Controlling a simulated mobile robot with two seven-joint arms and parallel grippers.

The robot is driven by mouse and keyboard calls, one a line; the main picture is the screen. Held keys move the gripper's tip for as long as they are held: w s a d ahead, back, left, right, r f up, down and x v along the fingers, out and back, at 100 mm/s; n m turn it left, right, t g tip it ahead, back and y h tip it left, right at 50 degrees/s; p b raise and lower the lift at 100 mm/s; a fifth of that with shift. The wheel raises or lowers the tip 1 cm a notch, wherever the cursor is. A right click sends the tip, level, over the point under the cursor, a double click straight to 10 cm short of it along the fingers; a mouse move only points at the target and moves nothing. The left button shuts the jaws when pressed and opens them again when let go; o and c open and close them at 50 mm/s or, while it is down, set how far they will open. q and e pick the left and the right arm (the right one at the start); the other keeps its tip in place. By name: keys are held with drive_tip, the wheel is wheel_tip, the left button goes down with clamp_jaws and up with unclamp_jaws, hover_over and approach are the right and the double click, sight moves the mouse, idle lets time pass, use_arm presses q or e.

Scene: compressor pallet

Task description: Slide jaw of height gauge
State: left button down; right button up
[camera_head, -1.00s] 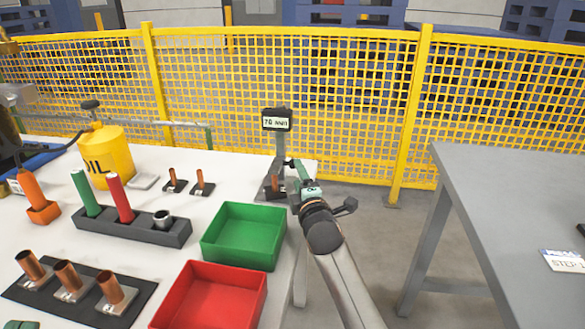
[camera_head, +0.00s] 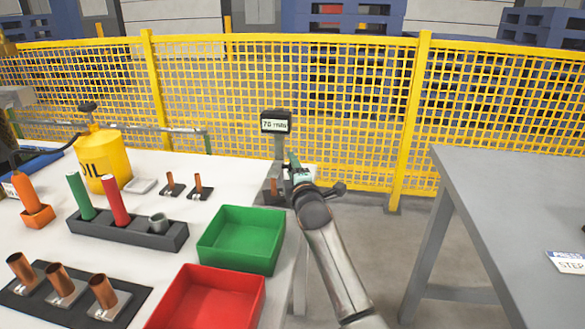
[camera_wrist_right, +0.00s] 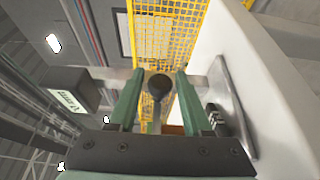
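The height gauge (camera_head: 279,147) stands at the table's far right corner, with a dark display (camera_head: 275,122) that seems to read about 70 mm. A copper piece shows low at the gauge. My right gripper (camera_head: 293,160) is beside the gauge's right side, partly hidden by its own wrist. In the right wrist view its two green fingers (camera_wrist_right: 157,82) are apart, with a dark round knob (camera_wrist_right: 158,86) between them and gaps on both sides. The gauge's column runs sideways behind the fingers, from the display (camera_wrist_right: 70,88) to the base (camera_wrist_right: 236,105). My left gripper is not clearly visible.
A green bin (camera_head: 240,239) and a red bin (camera_head: 207,298) stand left of my right arm. Tool holders, copper fittings and a yellow oil can (camera_head: 103,160) are farther left. A yellow mesh fence (camera_head: 350,100) stands behind; a grey table (camera_head: 500,205) is at right.

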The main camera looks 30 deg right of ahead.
clamp_jaws()
idle(1.1)
